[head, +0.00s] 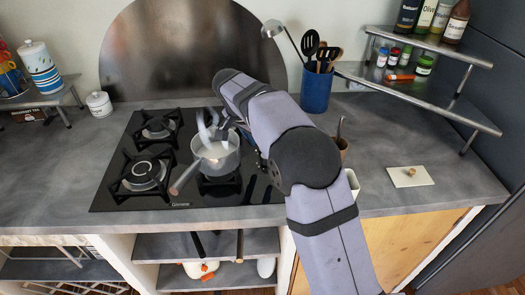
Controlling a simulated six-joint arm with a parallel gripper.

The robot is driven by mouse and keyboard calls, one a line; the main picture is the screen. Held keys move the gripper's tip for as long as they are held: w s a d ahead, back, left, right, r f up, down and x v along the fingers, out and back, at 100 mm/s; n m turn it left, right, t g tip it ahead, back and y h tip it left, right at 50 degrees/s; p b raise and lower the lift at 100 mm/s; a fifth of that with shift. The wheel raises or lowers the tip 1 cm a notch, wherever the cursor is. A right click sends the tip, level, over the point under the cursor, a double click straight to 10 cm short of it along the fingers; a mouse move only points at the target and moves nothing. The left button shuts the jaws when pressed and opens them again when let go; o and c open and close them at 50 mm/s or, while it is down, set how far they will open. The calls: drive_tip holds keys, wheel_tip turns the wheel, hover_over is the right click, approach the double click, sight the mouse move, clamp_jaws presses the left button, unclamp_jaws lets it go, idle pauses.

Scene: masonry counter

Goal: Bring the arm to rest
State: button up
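My arm reaches from the bottom right up and over the counter and bends down towards the hob. My gripper (215,133) is at its far end, just above and behind a small saucepan (226,164). The gripper is small here and partly hidden by my own arm, and pale curved shapes blur around it, so I cannot tell whether its fingers are open or touch the pan. The saucepan stands on the front right burner with its handle (186,178) pointing to the front left. Something whitish is in the pan.
The black gas hob (120,197) has several burners. A white board (411,178) lies at right. A white lidded jar (99,104) stands at left. Counter at right is mostly clear.

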drive_tip(key=shift+v, duration=0.75)
drive_tip(key=s+d+f+n, duration=0.1)
drive_tip(key=s+d, duration=0.1)
drive_tip(key=s, duration=0.2)
drive_tip(key=s+d+f+n+g+y, duration=0.1)
drive_tip(key=s+d+n, duration=0.1)
drive_tip(key=s, duration=0.2)
drive_tip(key=s+d+f+n+g, duration=0.1)
drive_tip(key=s+d, duration=0.2)
drive_tip(key=s, duration=0.1)
drive_tip(key=shift+n+y+p, duration=0.3)
drive_tip(key=shift+p, duration=0.05)
drive_tip(key=s+d+f+n+y, duration=0.1)
drive_tip(key=s+d+f+n, duration=0.1)
drive_tip(key=s, duration=0.8)
drive_tip(key=s+d+f+n+g+p, duration=0.1)
drive_tip(key=s+d+f+n, duration=0.1)
drive_tip(key=s, duration=0.8)
drive_tip(key=shift+f+n+y+p, duration=0.3)
drive_tip(key=shift+f+y, duration=0.1)
drive_tip(key=shift+f, duration=0.5)
